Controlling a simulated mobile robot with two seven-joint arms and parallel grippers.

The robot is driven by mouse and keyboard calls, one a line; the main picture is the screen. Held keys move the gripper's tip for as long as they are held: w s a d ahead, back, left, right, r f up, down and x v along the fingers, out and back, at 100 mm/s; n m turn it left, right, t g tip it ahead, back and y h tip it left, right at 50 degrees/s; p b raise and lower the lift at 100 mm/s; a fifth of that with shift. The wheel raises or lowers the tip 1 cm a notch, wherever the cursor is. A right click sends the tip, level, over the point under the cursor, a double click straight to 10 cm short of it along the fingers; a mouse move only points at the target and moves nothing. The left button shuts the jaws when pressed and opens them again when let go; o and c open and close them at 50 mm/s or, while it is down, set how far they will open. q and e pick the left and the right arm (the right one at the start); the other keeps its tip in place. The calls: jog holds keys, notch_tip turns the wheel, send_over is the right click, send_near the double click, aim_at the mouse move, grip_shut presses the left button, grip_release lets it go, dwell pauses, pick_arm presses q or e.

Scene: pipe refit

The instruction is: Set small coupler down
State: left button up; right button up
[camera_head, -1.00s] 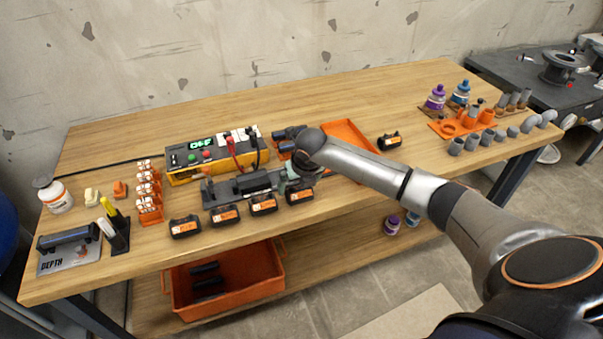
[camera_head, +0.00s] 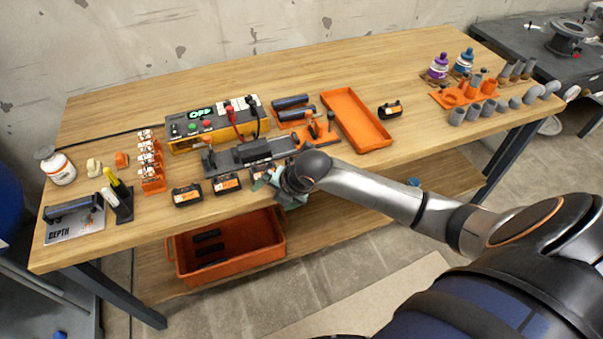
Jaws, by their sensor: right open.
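My right gripper (camera_head: 274,182) is low at the table's front edge, over the right end of the row of black boxes with orange labels (camera_head: 227,183). Its fingers are mostly hidden behind my wrist, and I see nothing held in it. Several grey pipe fittings (camera_head: 488,108) stand in a row at the right end of the wooden table (camera_head: 215,105), beside an orange holder (camera_head: 452,97). I cannot tell which piece is the small coupler. My left gripper is not in view.
An empty orange tray (camera_head: 384,137) lies right of an orange fixture (camera_head: 320,128). A dark grey fixture (camera_head: 222,158) sits before the yellow OFF control box (camera_head: 183,145). An orange bin (camera_head: 180,268) is on the shelf below. The back of the table is clear.

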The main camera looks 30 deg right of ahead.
jog(key=s+a+f+m+t+y, duration=0.2)
jog(key=s+a+f+m, duration=0.5)
jog(key=m, duration=0.3)
jog(key=s+d+f+m+t+h, duration=0.1)
jog(key=s+f+m, duration=0.2)
jog(key=s+m, duration=0.9)
jog(key=shift+s+d+m+t+h, duration=0.3)
jog(key=shift+d+m, duration=0.05)
jog(key=shift+m, duration=0.15)
jog(key=shift+f, duration=0.1)
